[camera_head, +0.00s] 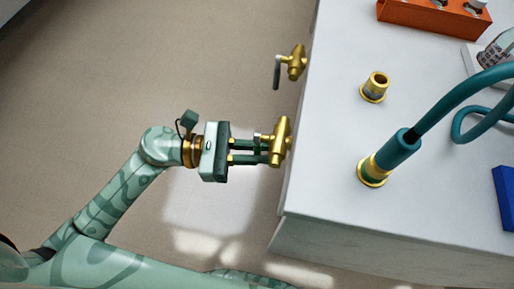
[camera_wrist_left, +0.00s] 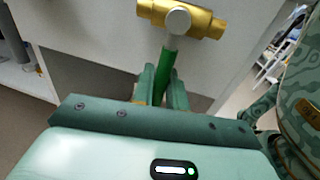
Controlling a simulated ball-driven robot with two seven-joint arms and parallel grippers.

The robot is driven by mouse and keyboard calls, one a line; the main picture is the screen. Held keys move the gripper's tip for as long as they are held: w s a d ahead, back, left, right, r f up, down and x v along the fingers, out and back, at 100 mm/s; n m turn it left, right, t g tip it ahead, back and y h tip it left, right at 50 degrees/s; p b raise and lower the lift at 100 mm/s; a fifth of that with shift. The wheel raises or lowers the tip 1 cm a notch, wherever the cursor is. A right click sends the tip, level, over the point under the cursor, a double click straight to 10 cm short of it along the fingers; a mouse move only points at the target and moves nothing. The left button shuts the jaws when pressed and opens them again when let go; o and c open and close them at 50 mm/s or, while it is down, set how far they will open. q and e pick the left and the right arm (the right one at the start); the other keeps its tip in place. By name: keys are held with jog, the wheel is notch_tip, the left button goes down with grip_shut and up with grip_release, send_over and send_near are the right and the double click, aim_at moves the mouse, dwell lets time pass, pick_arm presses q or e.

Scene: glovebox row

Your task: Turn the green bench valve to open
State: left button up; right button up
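The green bench valve has a brass body (camera_head: 281,142) on the bench's left side face. In the left wrist view its brass body (camera_wrist_left: 205,24) has a round grey pivot cap, and a green lever (camera_wrist_left: 167,62) runs down from it towards my fingers. My left gripper (camera_head: 262,151) reaches in from the left, fingertips at the valve. In the left wrist view the two fingers (camera_wrist_left: 163,82) stand slightly apart, with the lever's lower end between them. Whether they press on it is not clear. My right gripper is in neither view.
A second brass valve (camera_head: 297,62) with a grey lever sits further along the same side. On the white bench top (camera_head: 335,130) stand a brass fitting (camera_head: 374,87), a teal hose with connector (camera_head: 398,150), an orange rack (camera_head: 430,16) and a blue block (camera_head: 506,195). Floor left is clear.

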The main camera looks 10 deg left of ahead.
pick_arm(q)
grip_shut()
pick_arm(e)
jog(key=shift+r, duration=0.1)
